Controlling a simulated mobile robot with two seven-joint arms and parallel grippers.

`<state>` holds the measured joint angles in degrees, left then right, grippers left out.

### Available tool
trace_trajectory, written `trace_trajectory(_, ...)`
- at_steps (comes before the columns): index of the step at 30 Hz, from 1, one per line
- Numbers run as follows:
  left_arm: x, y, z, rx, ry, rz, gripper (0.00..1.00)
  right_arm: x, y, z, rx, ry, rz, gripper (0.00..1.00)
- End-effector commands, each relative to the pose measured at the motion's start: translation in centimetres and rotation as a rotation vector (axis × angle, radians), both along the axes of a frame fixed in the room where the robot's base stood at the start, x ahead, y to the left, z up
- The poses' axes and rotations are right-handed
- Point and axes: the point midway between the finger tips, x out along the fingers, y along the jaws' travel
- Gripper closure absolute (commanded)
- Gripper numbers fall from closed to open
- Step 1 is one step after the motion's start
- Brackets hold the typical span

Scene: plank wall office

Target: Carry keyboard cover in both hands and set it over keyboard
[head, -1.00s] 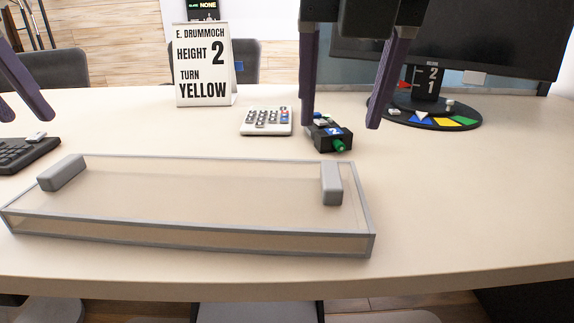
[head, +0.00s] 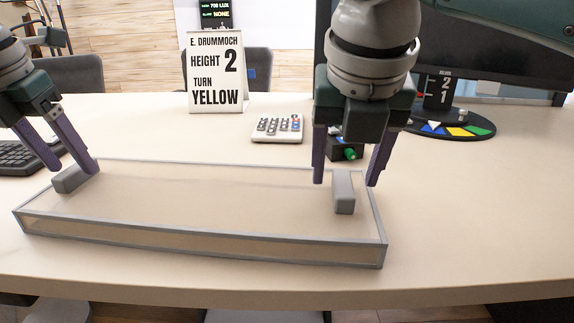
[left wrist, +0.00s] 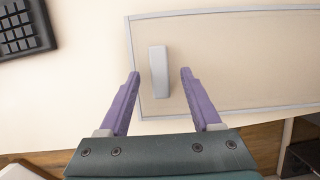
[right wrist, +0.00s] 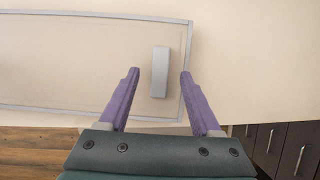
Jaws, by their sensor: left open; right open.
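The keyboard cover (head: 205,205) is a clear, grey-edged lid lying flat on the desk. It has a grey handle near each end. The left handle (head: 70,180) sits between the open fingers of my left gripper (head: 70,168), with the fingers above it and not closed. The left wrist view shows that handle (left wrist: 159,72) between the fingertips (left wrist: 159,74). My right gripper (head: 345,184) is open above the right handle (head: 344,193); the right wrist view shows this handle (right wrist: 160,72) between the fingertips (right wrist: 160,72). The black keyboard (head: 18,158) is at the left, partly hidden by my left gripper.
A calculator (head: 277,128) and a sign (head: 215,72) stand behind the cover. A small black box with a green knob (head: 349,153) is just behind my right gripper. The desk's right side is clear.

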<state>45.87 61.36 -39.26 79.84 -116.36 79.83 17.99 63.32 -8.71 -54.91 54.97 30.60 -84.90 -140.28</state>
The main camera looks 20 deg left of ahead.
Motion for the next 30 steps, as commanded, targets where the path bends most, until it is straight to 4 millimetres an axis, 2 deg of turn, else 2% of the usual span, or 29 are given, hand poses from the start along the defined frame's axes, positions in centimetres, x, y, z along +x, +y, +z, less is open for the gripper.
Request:
trace_trajectory(6, 0.4, 0.1, -1.4, 0.0, 0.0, 0.0, 0.35, 0.5, 0.1, -1.3, -0.001, 0.001, 0.001, 0.35)
trace_trajectory(16, 0.5, 0.1, -1.5, 0.0, -0.001, 0.0, 0.36, 0.6, 0.1, -1.5, 0.0, 0.0, 0.001, 0.36)
trace_trajectory(30, 0.5, 0.1, -1.5, 0.001, -0.001, 0.0, 0.89, 0.6, 0.1, -1.4, 0.0, 0.0, 0.0, 0.89)
